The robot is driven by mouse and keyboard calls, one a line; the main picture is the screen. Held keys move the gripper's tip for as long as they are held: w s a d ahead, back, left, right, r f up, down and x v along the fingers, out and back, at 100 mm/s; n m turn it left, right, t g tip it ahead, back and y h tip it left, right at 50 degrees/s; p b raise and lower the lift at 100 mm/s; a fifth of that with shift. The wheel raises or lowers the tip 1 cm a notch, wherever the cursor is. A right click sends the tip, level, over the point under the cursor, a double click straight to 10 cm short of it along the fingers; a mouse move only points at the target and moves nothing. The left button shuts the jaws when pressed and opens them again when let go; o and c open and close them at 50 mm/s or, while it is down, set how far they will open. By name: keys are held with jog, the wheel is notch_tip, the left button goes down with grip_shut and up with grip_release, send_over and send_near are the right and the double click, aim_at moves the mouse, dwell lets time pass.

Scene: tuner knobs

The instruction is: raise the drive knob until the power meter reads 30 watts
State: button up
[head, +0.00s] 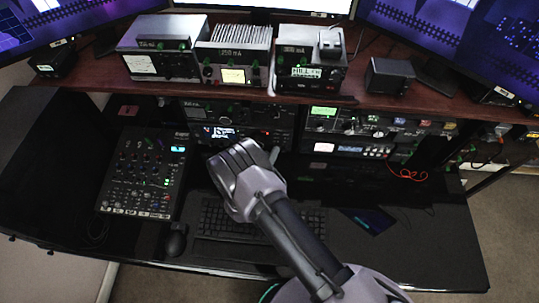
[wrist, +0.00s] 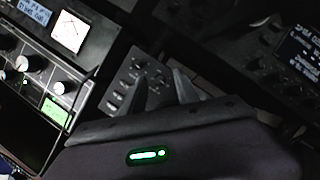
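My gripper (head: 236,157) is in front of the radio (head: 238,118) in the lower middle of the desk, above the keyboard. In the wrist view its two dark fingers (wrist: 165,88) stand apart with a gap between them, and nothing shows in the gap. A dark panel with small buttons and knobs (wrist: 125,82) lies beyond the fingertips. A lit white needle meter (wrist: 68,31) is at the upper left; its reading is too small to tell. I cannot tell which knob is the drive knob or which meter is the power meter.
A mixer (head: 144,174) stands left of my gripper. A keyboard (head: 255,220) and a mouse (head: 175,243) lie on the desk. Another radio (head: 375,122) is at the right. The shelf (head: 372,97) above carries metered boxes (head: 160,60). The desk's right front is mostly clear.

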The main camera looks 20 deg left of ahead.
grip_shut()
jog(key=shift+r+m, duration=0.1)
jog(key=shift+m, duration=0.2)
jog(key=shift+w+d+r+m+g+y+p, duration=0.1)
jog(key=shift+m+g+y+p, duration=0.15)
jog(key=shift+m+y, duration=0.3)
jog(key=shift+d+m+g+y+p, duration=0.15)
jog(key=shift+m+g+y, duration=0.15)
jog(key=shift+m, duration=0.35)
jog(key=m+y, duration=0.2)
jog(key=m, duration=0.1)
jog(key=shift+g, duration=0.35)
jog(key=shift+m+y, duration=0.3)
jog(key=shift+y, duration=0.05)
grip_release()
